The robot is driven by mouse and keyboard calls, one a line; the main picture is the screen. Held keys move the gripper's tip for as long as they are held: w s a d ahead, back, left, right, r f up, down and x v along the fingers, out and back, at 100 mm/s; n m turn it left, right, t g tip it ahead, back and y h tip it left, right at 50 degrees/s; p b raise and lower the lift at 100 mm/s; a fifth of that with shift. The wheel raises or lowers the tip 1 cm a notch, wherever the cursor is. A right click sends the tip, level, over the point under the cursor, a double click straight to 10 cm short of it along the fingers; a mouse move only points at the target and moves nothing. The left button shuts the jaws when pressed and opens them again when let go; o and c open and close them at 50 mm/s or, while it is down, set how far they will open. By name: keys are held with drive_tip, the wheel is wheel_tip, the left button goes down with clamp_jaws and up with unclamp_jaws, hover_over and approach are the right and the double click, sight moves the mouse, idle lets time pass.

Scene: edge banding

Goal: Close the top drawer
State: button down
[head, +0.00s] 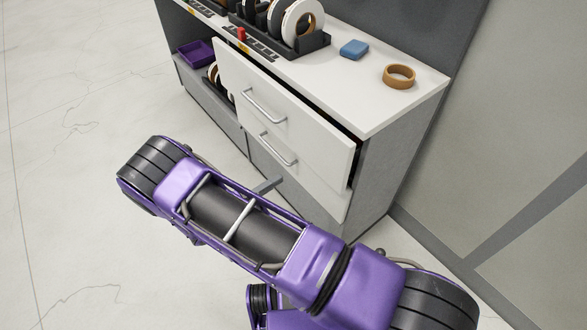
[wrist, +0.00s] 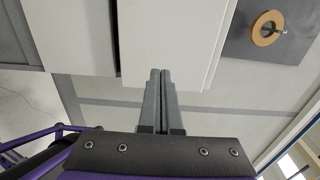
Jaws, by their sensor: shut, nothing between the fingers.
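The top drawer (head: 283,110) is a white front with a silver bar handle. It stands partly out from the cabinet, with a dark gap along its upper edge and right end. A second white drawer front (head: 310,178) with a like handle lies below it. In the wrist view my gripper (wrist: 160,73) is shut and empty, its two grey fingers side by side. The fingertips overlap the lower edge of a large white panel (wrist: 172,35); I cannot tell whether they touch it. In the head view my purple arm hides most of the gripper.
The white cabinet top (head: 372,108) holds a blue block (head: 354,49), a brown tape ring (head: 399,76) and a black rack (head: 313,44) of rolls. A purple bin (head: 195,53) sits on an open shelf at left. A wall stands close on the right; the left floor is clear.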

sight(318, 155)
drive_tip(key=x, duration=1.3)
drive_tip(key=b+x, duration=0.1)
drive_tip(key=x, duration=0.4)
drive_tip(key=shift+w+d+r, duration=0.1)
drive_tip(key=shift+w+d, duration=0.05)
